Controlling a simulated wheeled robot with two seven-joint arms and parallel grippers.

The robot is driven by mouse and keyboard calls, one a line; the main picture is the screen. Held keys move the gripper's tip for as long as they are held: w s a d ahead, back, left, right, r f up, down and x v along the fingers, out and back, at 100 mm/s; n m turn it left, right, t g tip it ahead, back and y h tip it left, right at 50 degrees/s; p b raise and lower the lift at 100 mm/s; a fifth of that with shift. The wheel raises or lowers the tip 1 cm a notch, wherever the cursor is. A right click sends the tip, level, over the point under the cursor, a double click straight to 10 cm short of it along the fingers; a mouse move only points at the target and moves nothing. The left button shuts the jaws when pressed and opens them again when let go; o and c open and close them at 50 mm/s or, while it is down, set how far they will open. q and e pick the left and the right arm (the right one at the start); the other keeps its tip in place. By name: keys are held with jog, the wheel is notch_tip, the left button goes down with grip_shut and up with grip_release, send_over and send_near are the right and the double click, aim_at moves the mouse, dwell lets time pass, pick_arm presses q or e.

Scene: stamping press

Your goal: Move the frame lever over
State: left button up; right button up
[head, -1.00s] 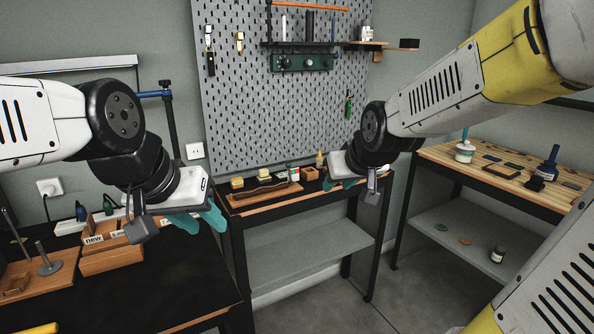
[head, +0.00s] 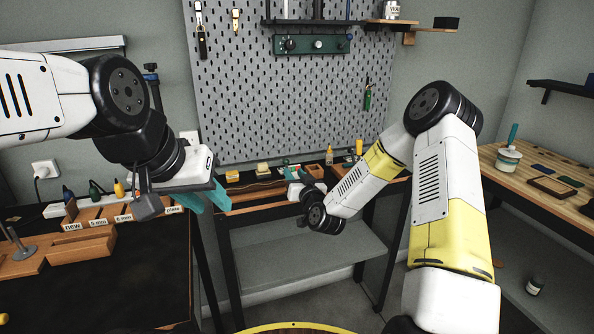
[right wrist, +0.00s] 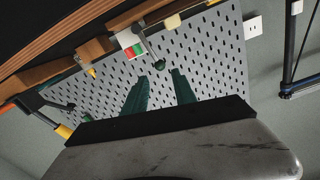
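A dark green panel (head: 312,44) with dark knobs is on the pegboard, under the black shelf. My left gripper (head: 206,197) is at the left, above the gap between the black bench and the middle table. Its teal fingers are apart and empty. My right gripper (head: 294,173) is small in the head view, over the middle table, partly hidden by its own wrist.
The grey pegboard (head: 255,110) stands behind the middle table, whose back edge holds small blocks and bottles. The black bench (head: 110,285) at left carries labelled wooden holders (head: 95,240). A wooden bench (head: 545,190) stands at right. The middle table's lower grey shelf (head: 290,258) looks clear.

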aim_at(287, 163)
jog(key=x, duration=0.8)
jog(key=shift+w, duration=0.1)
grip_shut()
